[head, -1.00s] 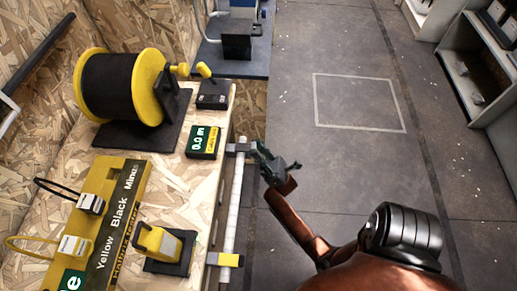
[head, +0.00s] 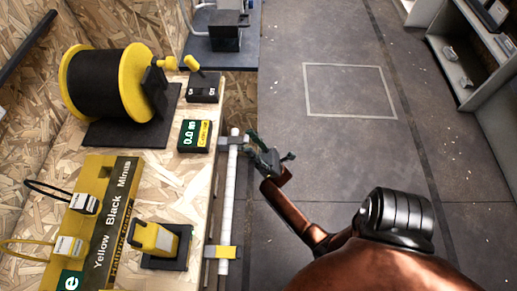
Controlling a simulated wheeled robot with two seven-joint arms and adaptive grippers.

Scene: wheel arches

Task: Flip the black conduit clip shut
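A white conduit (head: 228,190) runs along the right edge of the wooden bench. The black clip (head: 231,143) is around or beside its upper end. It is small and dark, and I cannot tell how far its flap stands open. A yellow-and-grey clip (head: 221,252) sits at the conduit's lower end. My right gripper (head: 270,146) is just right of the black clip, with its fingers spread and nothing seen between them. One finger is close to the clip; I cannot tell whether they touch. My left gripper is not in view.
A yellow cable reel (head: 131,80), a display box reading 0.0 m (head: 194,136) and a yellow-and-black block (head: 154,239) stand on the bench (head: 180,180). A shelf unit (head: 462,75) stands at the right. The grey floor (head: 350,160) between is clear.

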